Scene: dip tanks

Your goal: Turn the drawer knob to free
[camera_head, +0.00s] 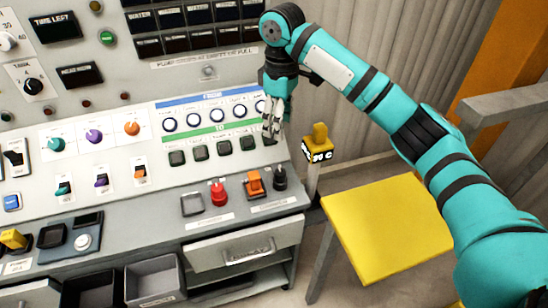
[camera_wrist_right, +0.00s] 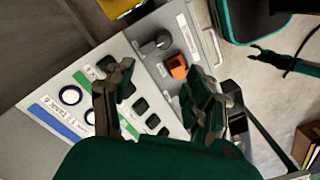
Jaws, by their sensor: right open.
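A dark knob (camera_head: 280,178) stands at the right end of the console's lower ledge, beside an orange switch; I take it for the drawer knob. It also shows in the right wrist view (camera_wrist_right: 157,42), beyond my fingers. Its label is too small to read. The drawer (camera_head: 245,250) below the ledge looks shut, with a metal handle (camera_head: 248,252) on its front. My right gripper (camera_head: 272,122) hangs in front of the right end of the button rows, above and apart from the knob. In the right wrist view its fingers (camera_wrist_right: 158,103) are spread with nothing between them. My left gripper is not seen.
An orange switch (camera_head: 255,182), a red knob (camera_head: 218,193) and a grey square button (camera_head: 192,204) line the ledge left of the knob. A yellow-topped post (camera_head: 319,137) and a yellow table (camera_head: 388,228) stand right of the console. Open bins (camera_head: 152,280) sit lower left.

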